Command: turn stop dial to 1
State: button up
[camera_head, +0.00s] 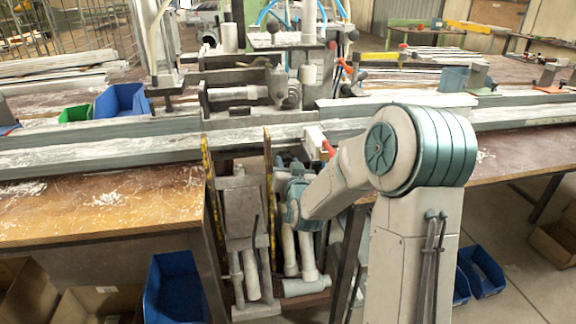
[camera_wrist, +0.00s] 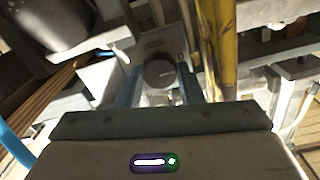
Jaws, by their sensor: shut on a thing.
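In the wrist view, my gripper (camera_wrist: 159,84) has its two blue fingers on either side of a round grey part (camera_wrist: 158,73), which looks like the stop dial. The fingers are shut on it. It sits in front of a light grey plate (camera_wrist: 153,45). No number or pointer on the dial can be read. In the head view, my gripper (camera_head: 290,168) is at the front of the clamp bench, below the rail. My own wrist and forearm hide much of it, and I cannot make out the dial there.
A yellow upright strip (camera_wrist: 221,45) stands close to the right of my fingers. Grey cylinders (camera_head: 306,250) hang under the bench. A red-tipped lever (camera_head: 328,148) is just above my wrist. The long profile rail (camera_head: 100,150) crosses the bench. A blue bin (camera_head: 172,288) stands lower left.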

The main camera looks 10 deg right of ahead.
jog(key=m+b, duration=0.2)
jog(key=b, duration=0.1)
jog(key=shift+f+m, duration=0.2)
jog(key=shift+m, duration=0.2)
jog(key=m+b, duration=0.2)
jog(key=shift+m, duration=0.4)
jog(key=m+b, duration=0.3)
jog(key=m, duration=0.2)
jog(key=shift+d+r+m, duration=0.1)
jog(key=shift+m, duration=0.2)
jog(key=o, duration=0.7)
